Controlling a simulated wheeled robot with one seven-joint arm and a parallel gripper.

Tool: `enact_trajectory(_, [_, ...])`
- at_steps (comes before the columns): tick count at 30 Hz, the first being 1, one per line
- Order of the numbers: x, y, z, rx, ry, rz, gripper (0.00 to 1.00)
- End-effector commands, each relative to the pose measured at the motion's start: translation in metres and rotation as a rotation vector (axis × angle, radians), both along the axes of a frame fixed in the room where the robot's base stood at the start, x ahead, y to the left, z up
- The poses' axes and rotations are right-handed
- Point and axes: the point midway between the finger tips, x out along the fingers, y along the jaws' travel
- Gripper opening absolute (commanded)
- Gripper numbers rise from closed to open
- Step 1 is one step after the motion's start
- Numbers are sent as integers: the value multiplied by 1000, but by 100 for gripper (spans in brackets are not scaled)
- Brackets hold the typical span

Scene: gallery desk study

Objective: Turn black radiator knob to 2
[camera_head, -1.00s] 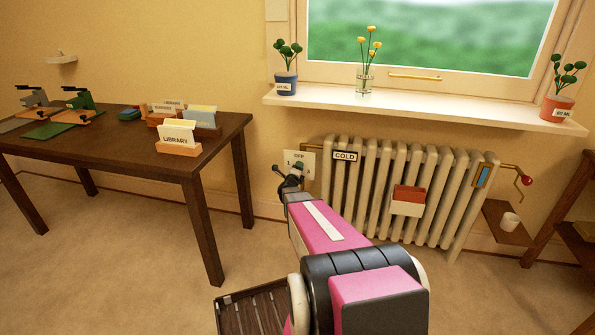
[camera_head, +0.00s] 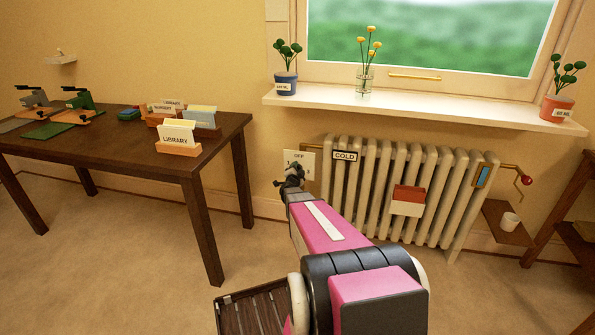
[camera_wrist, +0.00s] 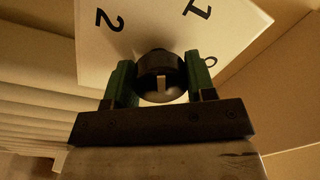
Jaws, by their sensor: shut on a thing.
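The black radiator knob (camera_wrist: 160,72) sits in front of a white dial plate (camera_wrist: 145,25), with a pale pointer mark on its face. In the wrist view the mark points roughly up the picture, between the printed 2 and 1. My gripper (camera_wrist: 160,80) is shut on the knob, one green-padded finger on each side. In the head view my gripper (camera_head: 291,176) is in front of the dial plate (camera_head: 300,160), left of the radiator (camera_head: 400,190). There the knob is hidden by the gripper and the plate is partly covered.
A COLD label (camera_head: 345,156) hangs on the radiator, with a red and white box (camera_head: 408,200) on its front. A valve with a red knob (camera_head: 527,180) is at its right. A dark table (camera_head: 120,150) with card boxes stands left. The windowsill (camera_head: 430,108) holds plants.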

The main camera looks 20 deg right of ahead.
Motion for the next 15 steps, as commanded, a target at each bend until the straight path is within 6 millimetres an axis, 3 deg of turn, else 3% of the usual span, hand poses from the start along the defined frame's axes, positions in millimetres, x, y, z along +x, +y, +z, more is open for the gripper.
enact_trajectory(15, [-1, 0, 0, -391, 266, 1, 27])
